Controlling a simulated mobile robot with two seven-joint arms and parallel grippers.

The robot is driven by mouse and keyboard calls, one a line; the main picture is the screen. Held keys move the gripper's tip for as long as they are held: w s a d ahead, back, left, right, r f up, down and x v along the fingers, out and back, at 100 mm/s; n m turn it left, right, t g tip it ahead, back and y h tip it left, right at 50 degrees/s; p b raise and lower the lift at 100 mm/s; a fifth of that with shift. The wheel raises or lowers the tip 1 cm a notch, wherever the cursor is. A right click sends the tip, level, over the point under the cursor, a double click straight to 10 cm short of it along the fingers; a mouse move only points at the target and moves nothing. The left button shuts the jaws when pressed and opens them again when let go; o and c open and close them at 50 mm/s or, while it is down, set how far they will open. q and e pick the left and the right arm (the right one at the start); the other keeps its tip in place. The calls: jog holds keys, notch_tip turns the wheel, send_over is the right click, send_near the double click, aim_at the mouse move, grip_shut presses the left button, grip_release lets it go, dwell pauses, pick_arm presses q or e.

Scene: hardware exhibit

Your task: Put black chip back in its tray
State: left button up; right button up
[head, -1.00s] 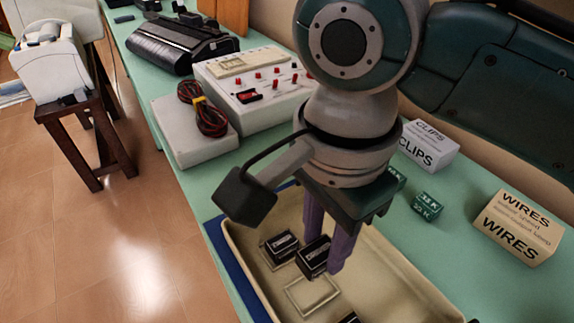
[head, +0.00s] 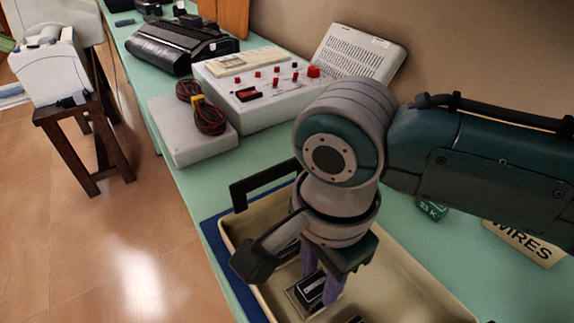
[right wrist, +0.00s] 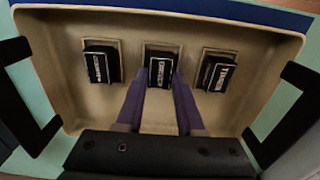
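The beige tray (head: 405,270) stands on the table, with three square frames on its floor. In the right wrist view the black chip (right wrist: 163,68) with a white-outlined label is at the middle frame (right wrist: 147,50). The chip (head: 311,290) also shows low in the tray in the head view. My right gripper (right wrist: 164,78) has its purple fingers on both sides of this chip and appears shut on it. Whether the chip rests fully on the floor is hard to tell. Two similar chips sit in the left frame (right wrist: 101,66) and right frame (right wrist: 216,72). My left gripper is out of view.
A black handle (head: 236,197) rises at the tray's far end. Beyond are a white flat case (head: 185,145) with a red cable and a control panel (head: 275,110). A small green box (head: 431,209) and a WIRES box (head: 525,244) stand right of the tray, partly behind my arm.

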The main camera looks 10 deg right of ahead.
aim_at(318, 283)
jog(key=o, duration=0.5)
jog(key=shift+c, duration=0.2)
jog(key=shift+r, duration=0.1)
notch_tip(318, 283, up, 12)
jog(key=p, duration=0.4)
jog(key=s+a+f+n+t+y, duration=0.1)
jog(key=s+a+f+n+y, duration=0.15)
jog(key=s+n, duration=0.35)
jog(key=s+d+n+t, duration=0.1)
jog(key=s+d+n, duration=0.1)
jog(key=d+n, duration=0.1)
jog(key=s+d+r+n+h, duration=0.1)
jog(key=s+d+n, duration=0.1)
jog(key=d, duration=0.3)
jog(key=s+d+n+t+h, duration=0.1)
jog(key=s+d+n, duration=0.1)
jog(key=d+n, duration=0.2)
jog(key=shift+s+r+n+t, duration=0.1)
jog(key=shift+r+n+t, duration=0.15)
jog(key=shift+n, duration=0.25)
